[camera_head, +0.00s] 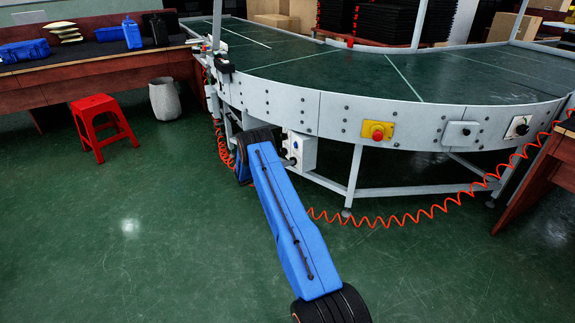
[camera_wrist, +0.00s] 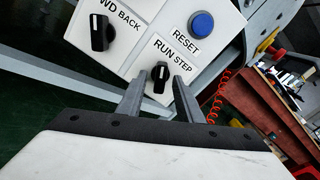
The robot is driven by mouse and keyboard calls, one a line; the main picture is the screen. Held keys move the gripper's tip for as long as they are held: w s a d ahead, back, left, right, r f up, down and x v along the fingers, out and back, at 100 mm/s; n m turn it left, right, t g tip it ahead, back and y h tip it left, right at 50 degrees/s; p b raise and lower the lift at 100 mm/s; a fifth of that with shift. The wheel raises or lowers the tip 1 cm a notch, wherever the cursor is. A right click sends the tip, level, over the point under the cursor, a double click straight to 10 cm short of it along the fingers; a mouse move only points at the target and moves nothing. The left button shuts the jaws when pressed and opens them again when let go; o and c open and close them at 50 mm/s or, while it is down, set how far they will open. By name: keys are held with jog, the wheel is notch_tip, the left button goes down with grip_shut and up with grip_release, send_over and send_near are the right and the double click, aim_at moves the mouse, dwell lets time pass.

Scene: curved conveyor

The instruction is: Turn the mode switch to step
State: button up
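The mode switch (camera_wrist: 160,76) is a black knob with a white mark, beside the tilted label RUN STEP in the wrist view. Its mark points toward the top of the picture, which looks like the RUN side. My gripper (camera_wrist: 159,82) is open, with one grey finger on each side of the knob and a gap showing on both sides. I cannot tell how deep the fingers reach. The white control box (camera_head: 302,149) hangs under the conveyor's edge in the head view. There, my blue arm reaches to it and the gripper is mostly hidden.
On the same box are a second black knob (camera_wrist: 102,33) labelled BACK and a blue RESET button (camera_wrist: 203,22). The curved conveyor (camera_head: 290,110) carries a red emergency button (camera_head: 377,132). An orange coiled hose (camera_head: 400,218) hangs below. A red stool (camera_head: 100,122) stands left; the floor between is clear.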

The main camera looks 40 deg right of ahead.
jog(key=shift+d, duration=0.2)
grip_shut()
jog(key=shift+m, duration=0.3)
jog(key=m, duration=1.1)
jog(key=shift+a, duration=0.1)
dwell(0.5)
grip_release()
